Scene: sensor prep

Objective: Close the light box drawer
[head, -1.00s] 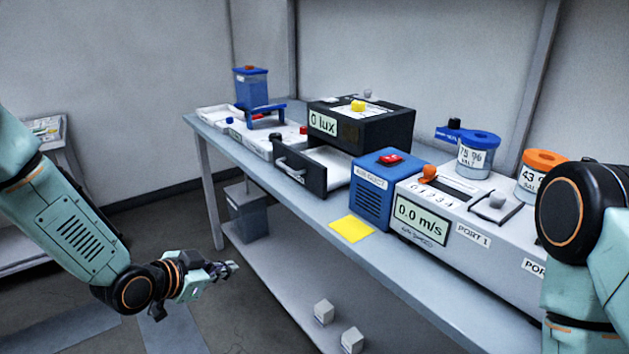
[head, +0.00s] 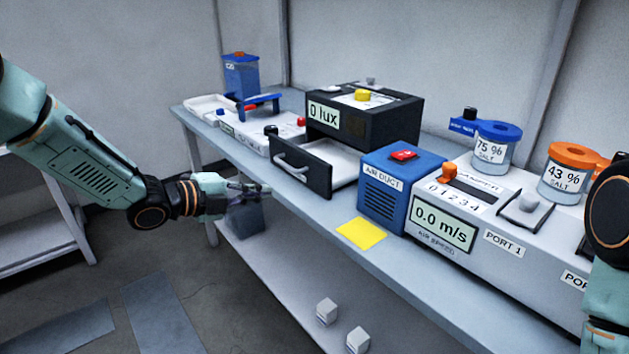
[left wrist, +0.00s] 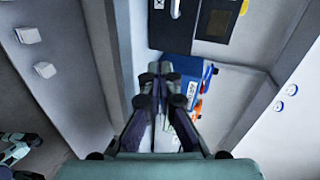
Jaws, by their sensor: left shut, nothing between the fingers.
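The light box (head: 392,127) is a black box with a "0 lux" display and a yellow knob on top, standing on the bench. Its drawer (head: 302,171) is pulled out toward the bench's front edge, with a dark front, a grey bar handle (head: 291,168) and a pale inside. My left gripper (head: 262,189) is shut and empty, in front of the bench edge and left of the drawer front, apart from it. Its fingers (left wrist: 157,82) also show together in the left wrist view. My right gripper is out of view; only part of that arm shows at the right edge.
A blue air duct box (head: 382,205) stands right of the drawer, with a yellow note (head: 362,233) before it. The air speed unit (head: 442,228) and salt jars (head: 495,148) are further right. A white tray unit (head: 262,138) lies left. White cubes (head: 327,311) sit on the lower shelf.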

